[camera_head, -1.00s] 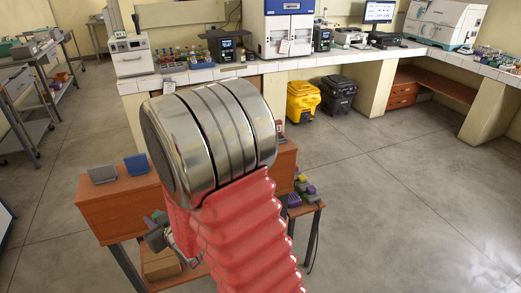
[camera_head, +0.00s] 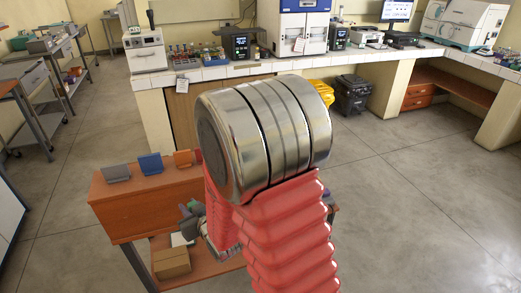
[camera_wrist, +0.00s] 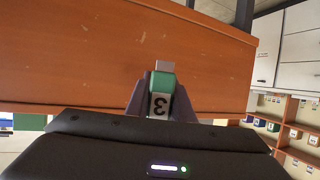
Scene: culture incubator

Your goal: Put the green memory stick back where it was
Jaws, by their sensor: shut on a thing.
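In the wrist view my gripper (camera_wrist: 160,103) is shut on the green memory stick (camera_wrist: 162,82). The stick has a green body, a pale metal-looking end pointing away from me, and a white label with a dark figure that looks like a 3. A broad orange-brown wooden surface (camera_wrist: 110,50) fills the view beyond the stick; I cannot tell whether the stick touches it.
A cardboard box (camera_head: 171,262) sits below. A lab bench (camera_head: 240,70) runs behind. Floor at right is clear.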

